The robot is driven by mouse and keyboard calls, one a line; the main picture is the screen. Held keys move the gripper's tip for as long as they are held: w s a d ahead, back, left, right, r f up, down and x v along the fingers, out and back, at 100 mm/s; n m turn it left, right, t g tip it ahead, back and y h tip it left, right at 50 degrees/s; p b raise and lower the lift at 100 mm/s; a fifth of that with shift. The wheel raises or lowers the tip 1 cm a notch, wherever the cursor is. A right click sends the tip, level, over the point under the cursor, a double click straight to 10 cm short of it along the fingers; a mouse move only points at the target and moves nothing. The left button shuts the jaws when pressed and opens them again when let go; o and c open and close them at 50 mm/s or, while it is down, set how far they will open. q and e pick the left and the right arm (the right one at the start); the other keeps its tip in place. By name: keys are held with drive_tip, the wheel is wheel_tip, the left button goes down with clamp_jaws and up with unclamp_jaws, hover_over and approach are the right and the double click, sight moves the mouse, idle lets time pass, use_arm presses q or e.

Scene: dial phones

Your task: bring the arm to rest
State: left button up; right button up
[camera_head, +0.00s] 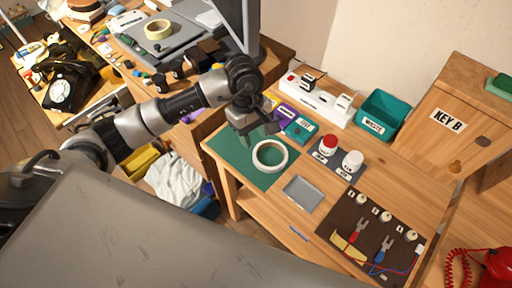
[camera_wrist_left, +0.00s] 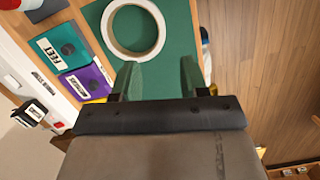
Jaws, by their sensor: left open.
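My left arm comes in from the left in the head view, and its gripper (camera_head: 258,133) hangs over the green mat (camera_head: 225,147) on the wooden table. In the left wrist view the two fingers of this gripper (camera_wrist_left: 158,82) stand apart with nothing between them. A white ring (camera_head: 283,163) lies on the mat just in front of the gripper; it also shows in the left wrist view (camera_wrist_left: 158,45), beyond the fingertips and apart from them. My right gripper is in neither view.
A teal box (camera_head: 300,129) and a purple box (camera_head: 283,110) lie beside the mat. A waste bin (camera_head: 382,115), red-topped and white jars, a grey tray (camera_head: 302,194) and a wiring board (camera_head: 350,227) share the table. A Key B cabinet (camera_head: 440,140) stands at right.

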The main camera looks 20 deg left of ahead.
use_arm(q)
drive_tip(key=shift+w+a+r, duration=0.1)
drive_tip(key=shift+a+r, duration=0.1)
drive_tip(key=shift+r, duration=0.85)
